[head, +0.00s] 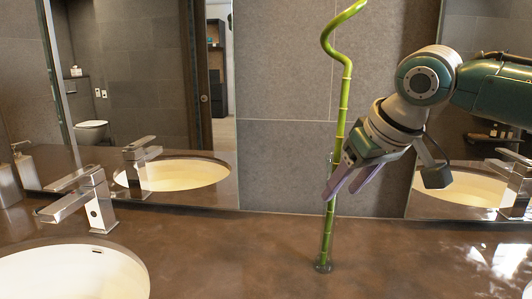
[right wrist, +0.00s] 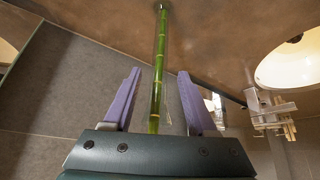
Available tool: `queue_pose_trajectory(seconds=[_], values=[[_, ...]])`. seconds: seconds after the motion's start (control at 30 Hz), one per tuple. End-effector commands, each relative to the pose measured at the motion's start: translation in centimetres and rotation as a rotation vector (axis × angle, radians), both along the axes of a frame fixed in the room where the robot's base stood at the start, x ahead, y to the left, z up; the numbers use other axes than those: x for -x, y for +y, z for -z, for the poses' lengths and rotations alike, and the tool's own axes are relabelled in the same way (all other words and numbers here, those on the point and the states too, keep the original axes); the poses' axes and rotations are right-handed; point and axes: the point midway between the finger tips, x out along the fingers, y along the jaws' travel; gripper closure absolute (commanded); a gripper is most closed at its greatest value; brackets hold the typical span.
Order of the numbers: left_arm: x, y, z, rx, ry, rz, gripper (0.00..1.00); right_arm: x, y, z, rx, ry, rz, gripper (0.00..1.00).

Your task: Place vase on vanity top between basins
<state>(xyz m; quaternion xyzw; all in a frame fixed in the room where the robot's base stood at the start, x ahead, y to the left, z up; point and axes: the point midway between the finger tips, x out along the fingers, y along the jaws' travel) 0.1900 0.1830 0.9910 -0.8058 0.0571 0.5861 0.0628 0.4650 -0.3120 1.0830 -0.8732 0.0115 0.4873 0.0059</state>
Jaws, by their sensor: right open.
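The vase (head: 323,262) is a slim clear vessel with a tall green bamboo stalk (head: 342,110) that curls at the top. It stands upright on the brown vanity top (head: 230,255), near the tiled wall between the two mirrors. My right gripper (head: 347,188) is open, above the vanity top at the stalk's mid-height. In the right wrist view the stalk (right wrist: 158,70) runs between the two purple fingers (right wrist: 160,74), with gaps showing on both sides. The vase's glass is hard to make out. My left gripper is not in view.
The left basin (head: 70,278) has a chrome faucet (head: 92,203) behind it, with soap bottles (head: 22,165) at far left. Another basin (right wrist: 290,62) shows in the right wrist view. The vanity top between left basin and vase is clear.

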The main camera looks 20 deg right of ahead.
Motion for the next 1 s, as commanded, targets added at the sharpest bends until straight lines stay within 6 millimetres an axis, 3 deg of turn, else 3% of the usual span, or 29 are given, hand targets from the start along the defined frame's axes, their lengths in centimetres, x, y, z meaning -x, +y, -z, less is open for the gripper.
queue_pose_trajectory(seconds=[0.1, 0.3, 0.47, 0.57, 0.67, 0.8, 0.9, 1.0], values=[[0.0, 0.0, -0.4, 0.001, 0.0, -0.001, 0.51, 1.4, 0.0, -2.5, 0.005, -0.003, -0.002, 0.42], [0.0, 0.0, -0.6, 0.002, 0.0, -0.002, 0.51, 3.3, 0.0, -5.5, 0.001, -0.002, 0.0, 0.42], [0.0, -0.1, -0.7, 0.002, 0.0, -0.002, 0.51, 4.2, 0.5, -6.0, 0.001, 0.006, -0.012, 0.42], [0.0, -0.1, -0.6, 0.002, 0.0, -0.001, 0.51, 5.3, 2.7, -3.9, 0.01, 0.029, -0.078, 0.42], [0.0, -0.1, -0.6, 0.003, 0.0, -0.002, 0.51, 7.7, 6.8, -0.1, 0.015, 0.061, -0.192, 0.42], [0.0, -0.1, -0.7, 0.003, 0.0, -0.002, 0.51, 13.5, 12.3, 4.7, 0.001, 0.088, -0.313, 0.42], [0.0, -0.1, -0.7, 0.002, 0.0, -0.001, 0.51, 17.8, 14.2, 6.7, -0.007, 0.112, -0.319, 0.42], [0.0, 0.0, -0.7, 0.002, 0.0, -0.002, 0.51, 21.7, 14.5, 7.7, 0.0, 0.149, -0.282, 0.42]])
